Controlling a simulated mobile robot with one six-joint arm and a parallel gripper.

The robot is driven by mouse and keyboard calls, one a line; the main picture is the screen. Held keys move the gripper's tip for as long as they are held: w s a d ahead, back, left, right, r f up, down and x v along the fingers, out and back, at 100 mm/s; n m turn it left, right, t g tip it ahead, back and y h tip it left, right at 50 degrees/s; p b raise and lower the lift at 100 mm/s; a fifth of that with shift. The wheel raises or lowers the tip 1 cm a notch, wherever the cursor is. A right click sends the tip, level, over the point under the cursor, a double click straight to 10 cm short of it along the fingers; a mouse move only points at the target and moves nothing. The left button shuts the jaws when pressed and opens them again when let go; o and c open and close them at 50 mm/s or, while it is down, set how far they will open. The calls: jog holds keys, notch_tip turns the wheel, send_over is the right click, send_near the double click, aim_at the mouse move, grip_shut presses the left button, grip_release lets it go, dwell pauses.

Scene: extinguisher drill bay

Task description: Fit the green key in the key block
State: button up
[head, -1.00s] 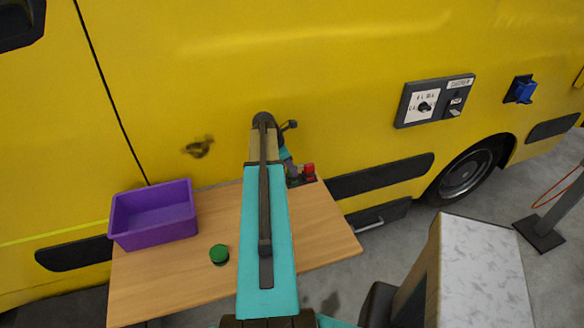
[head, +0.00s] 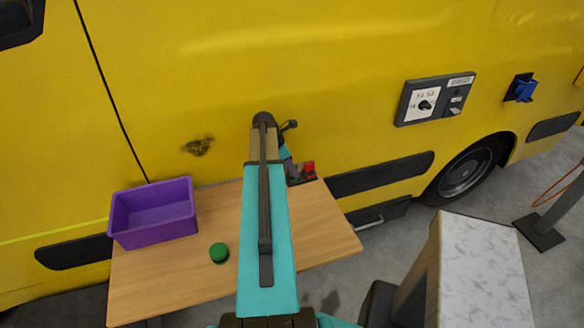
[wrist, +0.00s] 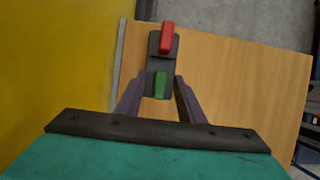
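The dark key block (wrist: 163,60) lies on the wooden table, with a red key (wrist: 167,38) standing at its far end in the wrist view. The green key (wrist: 160,84) is upright at the block's near end; whether it is fully seated I cannot tell. My gripper (wrist: 160,80) has one finger on each side of the green key, with a visible gap on both sides. In the head view the red key (head: 308,168) shows beside my gripper (head: 291,172), and my arm hides the green key.
A purple bin (head: 153,238) and a round green object (head: 219,252) are on the wooden table (head: 180,285), left of my arm. The yellow vehicle (head: 330,80) stands close behind the table. A marble-topped block (head: 480,265) stands at the lower right.

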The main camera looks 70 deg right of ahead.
jog(key=shift+w+r, duration=0.1)
jog(key=shift+r, duration=0.05)
jog(key=b+v, duration=0.4)
jog(key=v, duration=0.9)
jog(key=shift+a+r, duration=0.15)
jog(key=shift+r, duration=0.05)
dwell(0.3)
dwell(0.5)
